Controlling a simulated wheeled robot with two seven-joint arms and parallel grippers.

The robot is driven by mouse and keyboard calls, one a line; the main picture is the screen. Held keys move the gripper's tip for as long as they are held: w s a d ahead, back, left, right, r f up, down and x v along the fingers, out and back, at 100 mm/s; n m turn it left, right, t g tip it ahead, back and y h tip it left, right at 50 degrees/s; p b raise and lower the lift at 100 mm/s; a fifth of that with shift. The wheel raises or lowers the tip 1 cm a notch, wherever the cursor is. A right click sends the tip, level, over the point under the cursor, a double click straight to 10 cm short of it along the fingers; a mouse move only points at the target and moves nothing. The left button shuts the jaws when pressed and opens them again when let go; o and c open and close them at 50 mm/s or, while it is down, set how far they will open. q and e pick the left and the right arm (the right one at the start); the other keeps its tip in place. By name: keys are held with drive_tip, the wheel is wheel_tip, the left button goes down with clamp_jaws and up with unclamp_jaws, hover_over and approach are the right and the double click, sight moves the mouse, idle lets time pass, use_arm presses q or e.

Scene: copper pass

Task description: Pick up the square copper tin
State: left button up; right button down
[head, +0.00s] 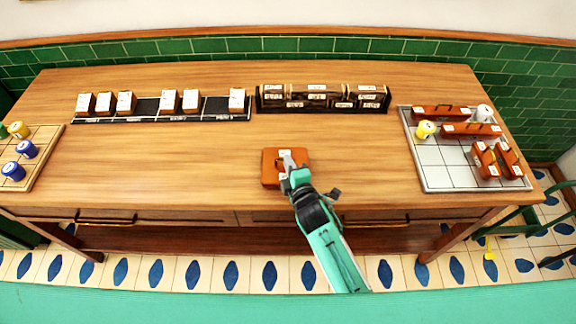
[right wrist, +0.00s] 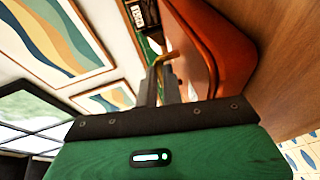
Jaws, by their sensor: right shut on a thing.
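The square copper tin (head: 271,178) is a low orange-brown box with rounded corners near the front middle of the wooden table. My right gripper (head: 291,163) is over its right part and shut on it. In the right wrist view the tin (right wrist: 232,52) fills the upper right, and the fingers of my right gripper (right wrist: 160,82) close around a thin brass-coloured part beside it. I cannot tell whether the tin is resting on the table or slightly off it. My left gripper is not in view.
On the table (head: 180,160), a black rack (head: 145,120) holds several copper boxes, with a dark labelled rack (head: 320,98) beside it. A grey gridded tray (head: 440,178) at right holds copper pieces and cups. A wooden board (head: 45,150) at left holds cups. The table's middle-left is clear.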

wheel_tip(320, 180, up, 20)
drive_tip(key=b, duration=0.2)
